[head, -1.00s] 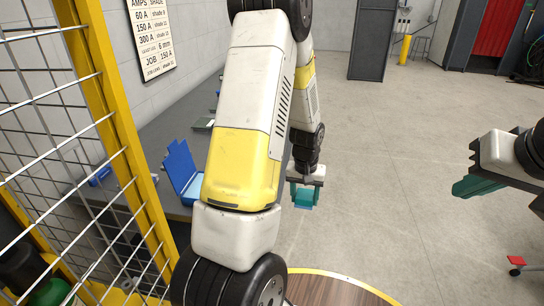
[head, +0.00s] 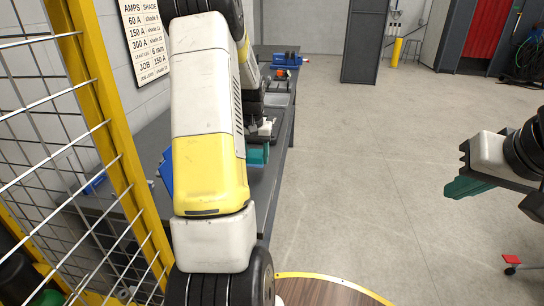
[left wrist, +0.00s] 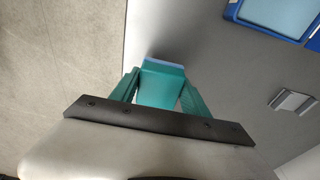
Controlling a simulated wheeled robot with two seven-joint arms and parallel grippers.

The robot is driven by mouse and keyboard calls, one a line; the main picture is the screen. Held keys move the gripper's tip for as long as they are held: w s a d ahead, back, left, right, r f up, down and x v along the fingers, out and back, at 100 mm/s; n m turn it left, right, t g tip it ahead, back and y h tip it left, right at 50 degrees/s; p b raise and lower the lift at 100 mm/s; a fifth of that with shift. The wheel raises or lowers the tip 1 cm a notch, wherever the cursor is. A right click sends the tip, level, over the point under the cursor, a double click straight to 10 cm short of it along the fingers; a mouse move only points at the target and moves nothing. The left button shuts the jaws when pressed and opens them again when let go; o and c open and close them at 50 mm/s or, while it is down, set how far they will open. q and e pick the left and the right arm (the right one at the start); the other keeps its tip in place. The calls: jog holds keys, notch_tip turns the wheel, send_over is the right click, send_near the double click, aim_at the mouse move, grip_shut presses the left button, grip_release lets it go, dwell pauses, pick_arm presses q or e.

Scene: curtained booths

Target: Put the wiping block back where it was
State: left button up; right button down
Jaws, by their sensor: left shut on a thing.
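My left gripper (head: 258,152) is at the bench, partly hidden behind my own left arm in the head view. In the left wrist view its two teal fingers (left wrist: 158,92) are shut on the wiping block (left wrist: 163,84), a teal block with a light blue strip at its far end. The block appears over the bench top (left wrist: 235,75), near the edge beside the floor. I cannot tell whether it touches the bench. My right gripper (head: 466,178) is at the right over open floor; its finger gap is not clear.
The dark grey bench (head: 284,135) runs along the wall. A blue-framed tray (left wrist: 280,15) and a small grey metal piece (left wrist: 291,102) lie on it. Blue equipment (head: 287,59) stands at its far end. A yellow-framed mesh fence (head: 105,130) is at left.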

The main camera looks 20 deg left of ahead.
aim_at(254, 164)
pick_arm(q)
jog(key=shift+w+a+f, duration=0.15)
jog(key=shift+w+a, duration=0.05)
jog(key=shift+a, duration=0.3)
jog(key=shift+f, duration=1.65)
jog(key=shift+f, duration=0.1)
jog(key=o, duration=1.5)
jog(key=shift+c, duration=0.2)
jog(key=r, duration=0.4)
jog(key=s+r, duration=0.1)
jog(key=r, duration=0.7)
jog(key=shift+s+d+r, duration=0.1)
jog(key=shift+s+d, duration=0.1)
